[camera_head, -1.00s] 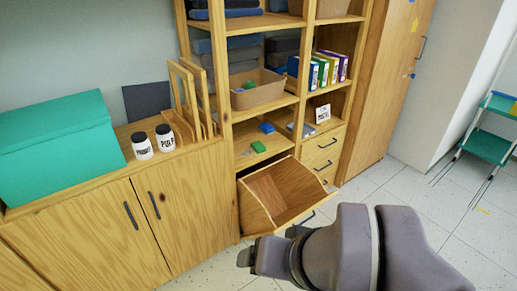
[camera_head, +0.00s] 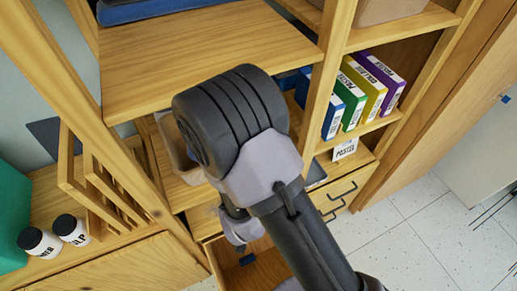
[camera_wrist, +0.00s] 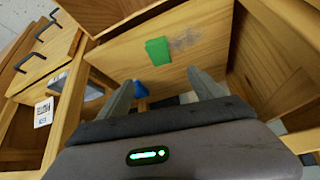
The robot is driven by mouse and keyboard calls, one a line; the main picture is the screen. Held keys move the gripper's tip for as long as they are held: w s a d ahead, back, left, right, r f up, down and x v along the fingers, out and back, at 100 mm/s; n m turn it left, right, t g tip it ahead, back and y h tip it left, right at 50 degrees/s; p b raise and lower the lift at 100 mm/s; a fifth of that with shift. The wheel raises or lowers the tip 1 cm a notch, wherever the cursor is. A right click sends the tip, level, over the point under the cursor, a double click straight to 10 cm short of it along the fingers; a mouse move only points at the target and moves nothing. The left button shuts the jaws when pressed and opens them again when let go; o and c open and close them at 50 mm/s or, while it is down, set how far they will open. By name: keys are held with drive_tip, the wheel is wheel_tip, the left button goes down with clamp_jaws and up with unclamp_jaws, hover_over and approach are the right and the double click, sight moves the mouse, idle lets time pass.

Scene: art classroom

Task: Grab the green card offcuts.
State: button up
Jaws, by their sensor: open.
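A small blue thing (camera_wrist: 141,90) shows near the left finger. In the head view my arm hides the green piece, and my gripper is mostly covered by its own wrist.
In the head view, boxed books (camera_head: 353,108) and a small sign (camera_head: 345,149) stand on the right shelves. Closed drawers (camera_head: 345,190) are below. Wooden frames (camera_head: 92,185) and two jars (camera_head: 55,238) stand left. A shelf board (camera_head: 215,50) lies above my arm.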

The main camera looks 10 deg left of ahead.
drive_tip(key=b+x, duration=0.2)
drive_tip(key=x, duration=0.3)
drive_tip(key=b+x, duration=0.2)
drive_tip(key=x, duration=0.4)
drive_tip(key=b+x, duration=0.3)
drive_tip(key=x, duration=0.3)
drive_tip(key=shift+s+f, duration=0.2)
drive_tip(key=shift+s, duration=0.05)
drive_tip(key=shift+r, duration=0.1)
drive_tip(key=shift+c, duration=0.5)
drive_tip(key=c, duration=1.3)
drive_tip(key=shift+c, duration=0.2)
drive_tip(key=shift+r, duration=0.1)
